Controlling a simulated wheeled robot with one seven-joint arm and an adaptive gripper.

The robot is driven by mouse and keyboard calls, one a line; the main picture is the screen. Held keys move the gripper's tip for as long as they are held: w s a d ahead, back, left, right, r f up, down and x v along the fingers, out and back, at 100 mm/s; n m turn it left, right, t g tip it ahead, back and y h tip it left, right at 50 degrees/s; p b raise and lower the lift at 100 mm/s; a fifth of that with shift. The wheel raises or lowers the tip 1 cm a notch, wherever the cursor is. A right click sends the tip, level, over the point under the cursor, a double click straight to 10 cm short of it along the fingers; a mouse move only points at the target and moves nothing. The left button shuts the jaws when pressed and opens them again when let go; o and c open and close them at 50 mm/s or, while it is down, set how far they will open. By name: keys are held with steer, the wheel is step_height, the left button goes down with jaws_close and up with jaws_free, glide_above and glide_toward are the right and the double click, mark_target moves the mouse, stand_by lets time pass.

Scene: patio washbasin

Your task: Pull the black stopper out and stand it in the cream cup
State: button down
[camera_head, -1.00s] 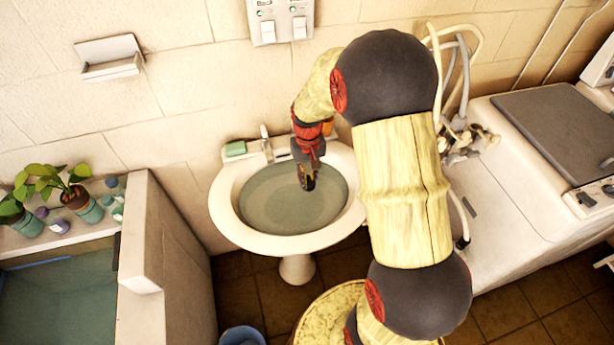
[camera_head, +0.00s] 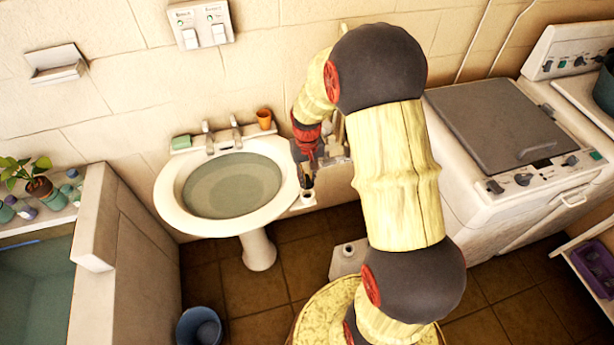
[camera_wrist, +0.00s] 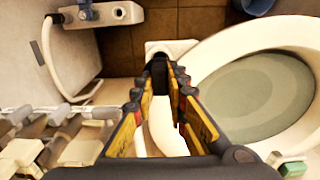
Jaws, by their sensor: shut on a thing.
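My gripper (camera_head: 307,183) is just right of the white washbasin (camera_head: 172,205), pointing down. In the wrist view its fingers (camera_wrist: 160,66) close on a small dark thing at the tips, which appears to be the black stopper; the fingers mostly hide it. A small cream-white thing (camera_head: 308,200) shows right below the fingertips, and as a pale patch (camera_wrist: 172,47) in the wrist view. It may be the cream cup or its support; I cannot tell. The basin holds greenish water (camera_head: 232,185).
An orange cup (camera_head: 264,118), green soap (camera_head: 181,142) and taps (camera_head: 236,132) are on the basin's back rim. A white box with a small round piece on top (camera_head: 348,250) stands front right. A washing machine (camera_head: 495,125) is right, a blue bucket (camera_head: 199,327) on the floor.

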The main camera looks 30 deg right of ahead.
mark_target(307, 187)
steer(key=shift+f+b, duration=1.4)
steer(key=shift+f, duration=0.95)
steer(key=shift+f, duration=0.55)
steer(key=c, duration=2.1)
jaws_free()
steer(key=shift+o, duration=0.2)
steer(key=shift+r+p, duration=3.55)
steer(key=shift+r, duration=2)
